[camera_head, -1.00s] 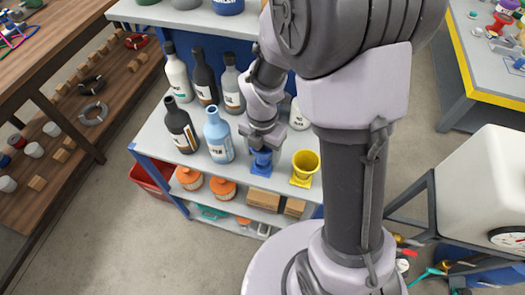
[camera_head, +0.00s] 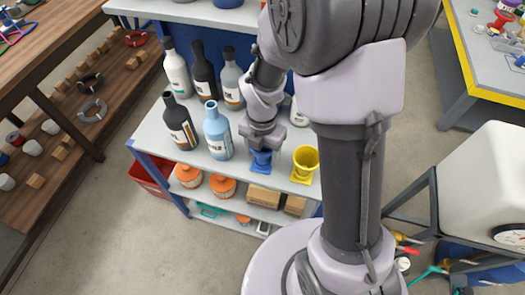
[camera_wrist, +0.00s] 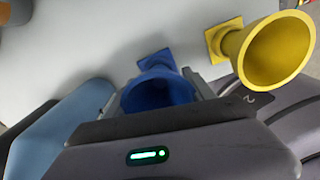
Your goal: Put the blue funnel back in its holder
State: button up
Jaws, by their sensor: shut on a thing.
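The blue funnel (camera_head: 261,158) is at the front edge of the white shelf top, below my gripper (camera_head: 262,148). In the wrist view the blue funnel (camera_wrist: 157,92) sits between the fingers of my gripper (camera_wrist: 160,90), which is shut on it. A blue square base (camera_wrist: 157,60) shows just behind the funnel, on the white surface. The funnel's lower end is hidden, so I cannot tell whether it is seated in that base. A yellow funnel (camera_head: 305,163) stands upright on a yellow square base to the right, and also shows in the wrist view (camera_wrist: 275,50).
A light blue bottle (camera_head: 217,135) stands just left of my gripper, beside a black bottle (camera_head: 180,126). More bottles stand behind. Orange-lidded jars (camera_head: 222,187) and brown boxes (camera_head: 264,195) are on the lower shelf. The white shelf top is bare between the two funnels' bases.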

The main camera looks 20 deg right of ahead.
jog(key=shift+f+b, duration=0.4)
jog(key=shift+f, duration=0.25)
jog(key=o, duration=1.6)
jog(key=shift+o, duration=0.2)
jog(key=shift+r, duration=0.15)
notch_tip(320, 180, up, 17)
jog(key=p, duration=0.8)
jog(key=shift+w+r, duration=0.1)
